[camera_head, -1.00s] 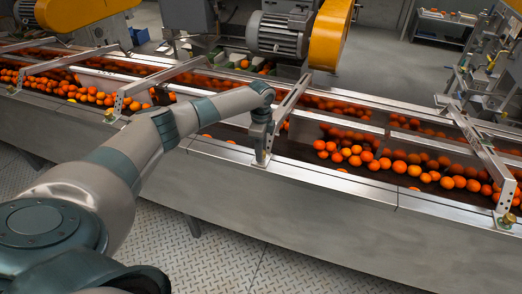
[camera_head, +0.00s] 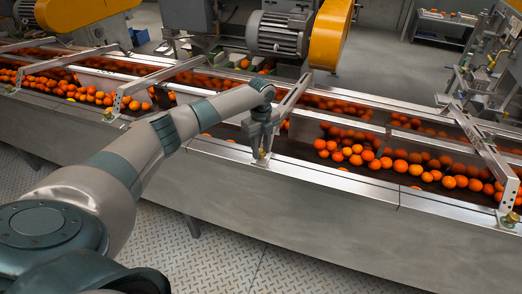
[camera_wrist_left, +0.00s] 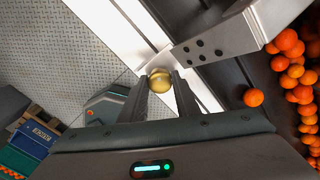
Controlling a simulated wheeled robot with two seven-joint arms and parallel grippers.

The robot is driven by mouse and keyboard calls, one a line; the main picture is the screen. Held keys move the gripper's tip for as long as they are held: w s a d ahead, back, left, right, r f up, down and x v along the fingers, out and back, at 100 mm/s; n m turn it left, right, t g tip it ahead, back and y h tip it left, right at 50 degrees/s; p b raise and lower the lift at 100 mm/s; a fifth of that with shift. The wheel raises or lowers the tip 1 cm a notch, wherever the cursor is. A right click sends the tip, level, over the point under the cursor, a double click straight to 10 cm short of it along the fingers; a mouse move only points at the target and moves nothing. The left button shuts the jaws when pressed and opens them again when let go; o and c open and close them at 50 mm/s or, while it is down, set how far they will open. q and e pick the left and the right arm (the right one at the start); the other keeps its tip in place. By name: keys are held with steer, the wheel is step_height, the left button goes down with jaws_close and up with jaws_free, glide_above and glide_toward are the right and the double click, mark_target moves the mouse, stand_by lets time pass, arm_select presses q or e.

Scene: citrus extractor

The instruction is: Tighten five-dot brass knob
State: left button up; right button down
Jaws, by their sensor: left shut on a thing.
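The five-dot brass knob (camera_head: 262,154) sits on the near metal rail of the conveyor, at the foot of a slanted crossbar bracket (camera_head: 290,101). In the left wrist view the knob (camera_wrist_left: 159,79) is round and shiny, between my two fingertips. Beside it the bracket end (camera_wrist_left: 222,44) carries several dark dots. My left gripper (camera_head: 261,144) points down over the rail and is shut on the knob; in the wrist view the gripper (camera_wrist_left: 161,84) shows one finger on each side of it. My right gripper is not in view.
Other brackets with brass knobs stand at the left (camera_head: 108,115) and right (camera_head: 511,217) of the rail. Oranges (camera_head: 370,160) lie on the belt behind it. A motor with a yellow cover (camera_head: 330,35) stands behind. Patterned metal floor (camera_head: 320,255) lies in front.

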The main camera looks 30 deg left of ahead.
mark_target(261, 150)
arm_select(q)
steer(key=m+b, duration=0.1)
steer(key=m, duration=0.5)
steer(key=m+b, duration=0.1)
steer(key=m, duration=0.4)
steer(key=shift+w+r, duration=0.1)
steer(key=shift+r, duration=0.05)
steer(key=shift+a+m, duration=0.1)
steer(key=shift+m, duration=0.2)
steer(key=o, duration=1.1)
steer(key=shift+c, duration=0.2)
steer(key=shift+b, duration=0.3)
step_height(261, 150, up, 17)
steer(key=b, duration=0.4)
steer(key=shift+r, duration=0.2)
